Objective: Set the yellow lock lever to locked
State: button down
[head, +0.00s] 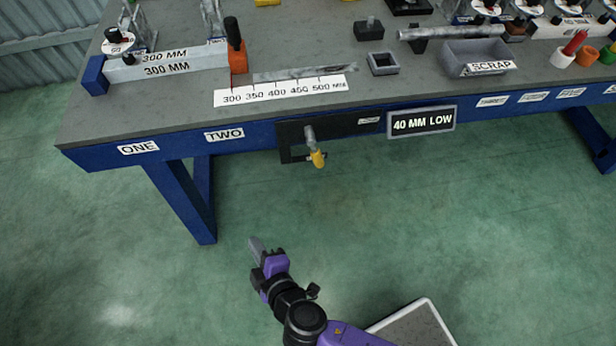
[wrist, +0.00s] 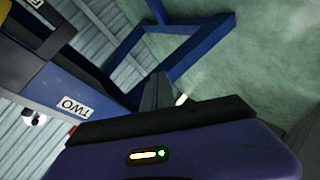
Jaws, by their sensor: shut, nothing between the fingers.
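The lock lever (head: 313,146) is on a black plate on the blue front face of the bench. It has a grey shaft and a yellow tip (head: 318,159) that hangs downward, tilted slightly to the right. My gripper (head: 256,246) is shut and empty, out over the green floor in front of the bench, below and left of the lever and apart from it. In the wrist view my shut fingers (wrist: 158,92) point toward the bench's blue leg frame. A yellow patch shows at the top left corner there; I cannot tell whether it is the lever.
The blue bench (head: 100,155) has signs ONE, TWO and 40 MM LOW (head: 421,122) on its front. A blue leg (head: 182,195) stands left of my gripper. A ruler strip (head: 285,88) and a scrap tray (head: 472,58) are on top. The floor between gripper and bench is clear.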

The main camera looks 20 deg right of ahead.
jog(key=d+r+t+h, duration=0.4)
jog(key=d+r+h, duration=0.2)
jog(key=d+h, duration=0.45)
jog(key=w+d+r+h, duration=0.1)
jog(key=w+d, duration=0.6)
jog(key=w, duration=0.2)
jog(key=shift+d+r+h, duration=0.35)
jog(key=shift+d, duration=0.1)
